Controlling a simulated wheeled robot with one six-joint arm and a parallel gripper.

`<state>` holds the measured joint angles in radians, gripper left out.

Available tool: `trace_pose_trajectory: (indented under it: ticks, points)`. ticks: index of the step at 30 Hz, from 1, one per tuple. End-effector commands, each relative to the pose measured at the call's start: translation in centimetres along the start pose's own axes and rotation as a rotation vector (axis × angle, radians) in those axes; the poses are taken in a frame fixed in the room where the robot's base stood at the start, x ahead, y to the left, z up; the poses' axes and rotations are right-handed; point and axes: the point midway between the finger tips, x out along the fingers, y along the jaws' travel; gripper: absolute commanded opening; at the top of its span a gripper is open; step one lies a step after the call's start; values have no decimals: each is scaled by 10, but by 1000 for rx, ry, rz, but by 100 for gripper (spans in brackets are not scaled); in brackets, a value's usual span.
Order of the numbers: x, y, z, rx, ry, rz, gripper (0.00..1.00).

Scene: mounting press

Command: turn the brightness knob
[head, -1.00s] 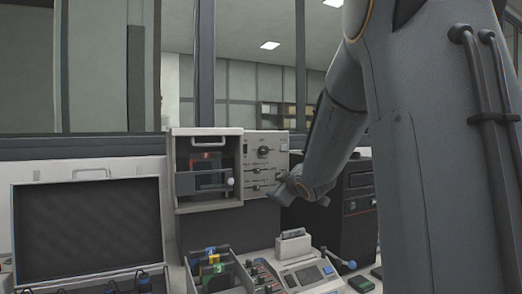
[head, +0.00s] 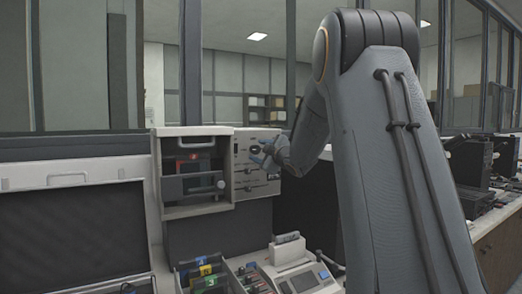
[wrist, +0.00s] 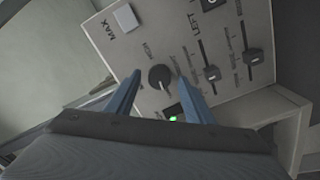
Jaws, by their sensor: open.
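A round dark knob (wrist: 160,76) with a pale pointer line sits on the light control panel (wrist: 145,50) in the wrist view. I take it for the brightness knob; its labels are too small to read surely. My gripper (wrist: 157,70) is open, with one blue finger on either side of the knob and a gap to it on both sides. I cannot tell how deep the fingertips reach or whether they touch the panel. In the head view my gripper (head: 264,152) is at the panel (head: 245,182), partly covering the knob area.
Two sliders (wrist: 212,73) (wrist: 250,57), a white square button (wrist: 125,18) and a green light (wrist: 173,118) are close by on the panel. In the head view, an open box-like unit (head: 166,170) adjoins the panel. A dark screen (head: 72,240) stands at left.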

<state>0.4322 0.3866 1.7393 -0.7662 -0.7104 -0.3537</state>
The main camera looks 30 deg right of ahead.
Motion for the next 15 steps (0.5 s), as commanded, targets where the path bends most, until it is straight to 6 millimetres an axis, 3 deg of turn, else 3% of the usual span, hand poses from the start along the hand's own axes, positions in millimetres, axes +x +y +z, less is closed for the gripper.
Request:
trace_pose_trajectory:
  ticks: [9, 15]
  points:
    - [2, 1, 2, 0, -2, 2, 48]
    - [2, 2, 2, 0, -3, 2, 14]
